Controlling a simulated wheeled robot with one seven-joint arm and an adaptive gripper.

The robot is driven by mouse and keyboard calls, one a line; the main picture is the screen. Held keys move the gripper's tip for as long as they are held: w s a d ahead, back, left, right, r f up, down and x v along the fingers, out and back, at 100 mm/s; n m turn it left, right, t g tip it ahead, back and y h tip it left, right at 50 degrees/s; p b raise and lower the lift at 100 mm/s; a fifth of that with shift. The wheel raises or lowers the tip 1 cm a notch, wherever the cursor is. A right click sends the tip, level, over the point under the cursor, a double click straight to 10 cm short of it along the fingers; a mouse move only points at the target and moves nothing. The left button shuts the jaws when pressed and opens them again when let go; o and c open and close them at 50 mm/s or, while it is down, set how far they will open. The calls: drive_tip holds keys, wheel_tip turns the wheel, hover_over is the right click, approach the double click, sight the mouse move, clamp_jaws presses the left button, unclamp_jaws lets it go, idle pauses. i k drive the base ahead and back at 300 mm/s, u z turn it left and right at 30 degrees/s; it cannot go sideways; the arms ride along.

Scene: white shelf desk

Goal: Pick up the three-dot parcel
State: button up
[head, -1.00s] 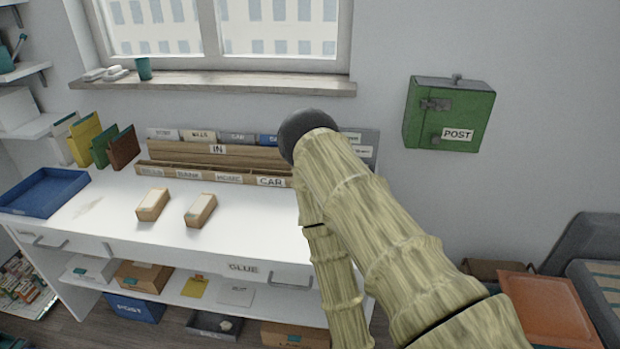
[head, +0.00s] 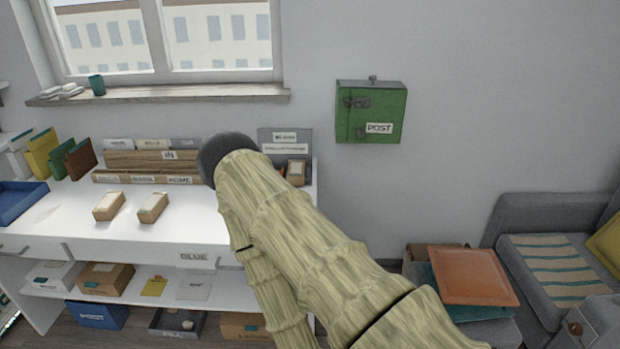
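Two small tan parcels with pale tops, a left one (head: 109,206) and a right one (head: 153,207), lie apart on the white desk (head: 200,228). Another small brown box-like thing (head: 296,172) stands at the desk's right end, against a grey panel with labels. I cannot make out dots on any of them, so I cannot tell which is the three-dot parcel. My arm, bamboo-textured with a dark round joint, crosses the middle of the head view and hides part of the desk's right side. My gripper does not show.
A wooden sorter (head: 150,160) stands at the desk's back. A blue tray (head: 18,203) lies at the left. The lower shelf holds boxes (head: 106,278). A green POST box (head: 371,111) hangs on the wall. A grey sofa (head: 550,215) and orange board (head: 471,276) are at the right.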

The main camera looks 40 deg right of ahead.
sight(296, 172)
drive_tip(key=z, duration=1.1)
drive_tip(key=i, duration=0.1)
drive_tip(key=u, duration=0.15)
